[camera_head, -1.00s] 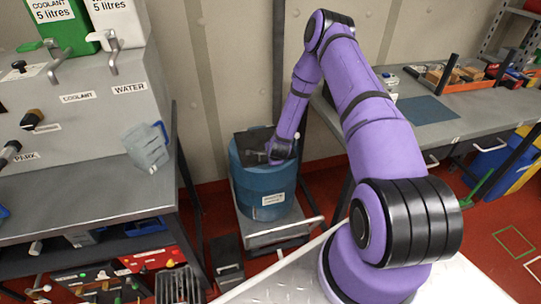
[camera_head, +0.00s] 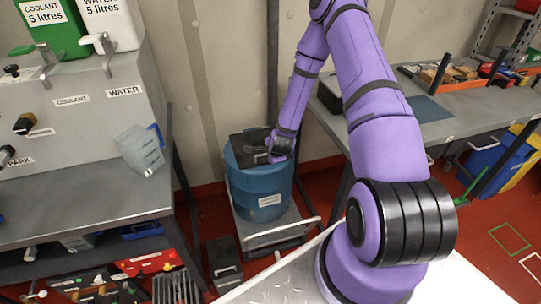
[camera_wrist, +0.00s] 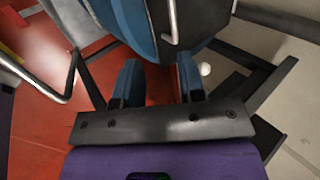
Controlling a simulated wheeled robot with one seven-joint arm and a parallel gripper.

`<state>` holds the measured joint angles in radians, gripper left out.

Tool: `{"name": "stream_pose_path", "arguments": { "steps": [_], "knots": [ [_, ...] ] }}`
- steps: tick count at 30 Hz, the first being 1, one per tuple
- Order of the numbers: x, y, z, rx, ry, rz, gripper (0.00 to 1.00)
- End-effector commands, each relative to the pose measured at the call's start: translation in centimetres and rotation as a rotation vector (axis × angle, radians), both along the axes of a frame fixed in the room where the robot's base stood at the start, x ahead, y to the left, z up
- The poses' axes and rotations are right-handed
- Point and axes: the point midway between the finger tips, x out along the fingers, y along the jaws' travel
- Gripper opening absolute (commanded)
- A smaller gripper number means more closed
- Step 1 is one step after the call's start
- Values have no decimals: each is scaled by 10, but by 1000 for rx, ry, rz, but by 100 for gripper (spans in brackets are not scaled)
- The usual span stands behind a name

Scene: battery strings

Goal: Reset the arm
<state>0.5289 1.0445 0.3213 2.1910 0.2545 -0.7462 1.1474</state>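My purple arm (camera_head: 384,125) rises from its base at lower right, bends near the top edge and comes down to a blue drum (camera_head: 262,188). My wrist end (camera_head: 283,142) is at the drum's top right rim. The fingertips cannot be made out in the head view. In the wrist view my gripper (camera_wrist: 160,80) has its two blue fingers apart, with nothing held between them. The drum's blue side (camera_wrist: 125,22) is beyond the fingers; I cannot tell whether they touch it.
The drum stands on a low metal trolley (camera_head: 262,240). A workbench (camera_head: 440,128) with trays is on the right. Red floor lies between.

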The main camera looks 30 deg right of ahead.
Motion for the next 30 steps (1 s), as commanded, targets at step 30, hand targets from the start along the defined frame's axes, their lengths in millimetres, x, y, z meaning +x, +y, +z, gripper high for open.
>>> {"name": "stream_pose_path", "arguments": {
  "steps": [30],
  "knots": [
    [19, 22, 130, -151, 46, 338, 36]
  ]
}}
